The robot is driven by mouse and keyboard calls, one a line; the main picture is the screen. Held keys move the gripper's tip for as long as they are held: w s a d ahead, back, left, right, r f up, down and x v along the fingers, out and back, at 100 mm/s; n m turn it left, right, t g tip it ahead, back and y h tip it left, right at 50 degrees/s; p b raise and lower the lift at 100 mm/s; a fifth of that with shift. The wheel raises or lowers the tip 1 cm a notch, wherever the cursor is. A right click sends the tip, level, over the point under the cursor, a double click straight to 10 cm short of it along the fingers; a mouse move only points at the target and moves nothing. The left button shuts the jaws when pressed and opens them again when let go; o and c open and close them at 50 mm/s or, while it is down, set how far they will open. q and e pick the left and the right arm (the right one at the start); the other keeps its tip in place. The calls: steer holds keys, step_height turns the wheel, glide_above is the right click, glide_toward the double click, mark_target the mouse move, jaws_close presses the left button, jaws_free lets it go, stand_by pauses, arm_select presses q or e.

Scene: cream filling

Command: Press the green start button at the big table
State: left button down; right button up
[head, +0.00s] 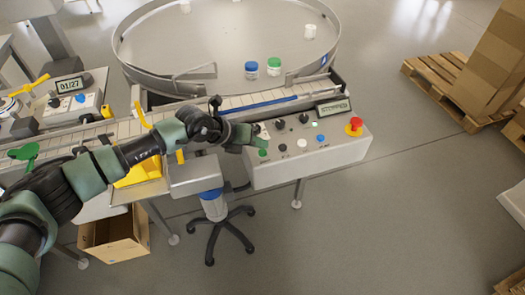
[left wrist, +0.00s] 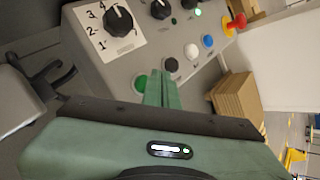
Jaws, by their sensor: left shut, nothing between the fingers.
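The grey control panel (head: 330,150) stands at the front edge of the big round table (head: 190,50), and its display (head: 334,107) reads STOPPED. The green button (head: 263,153) is at the panel's near left end. My left gripper (head: 256,137) reaches in from the left, just above that end of the panel. In the left wrist view my left gripper (left wrist: 162,88) is shut and empty, with its fingertips beside the green button (left wrist: 140,82), which is partly hidden. I cannot tell whether they touch. My right gripper is not in view.
Black, white and blue buttons, dark knobs and a red emergency stop (head: 354,126) share the panel. Jars with a blue lid (head: 251,69) and a green lid (head: 274,66) stand on the round table. A cardboard box (head: 115,235) and wheeled stand (head: 216,215) are below.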

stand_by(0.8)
arm_select(q)
steer(key=shift+f, duration=0.45)
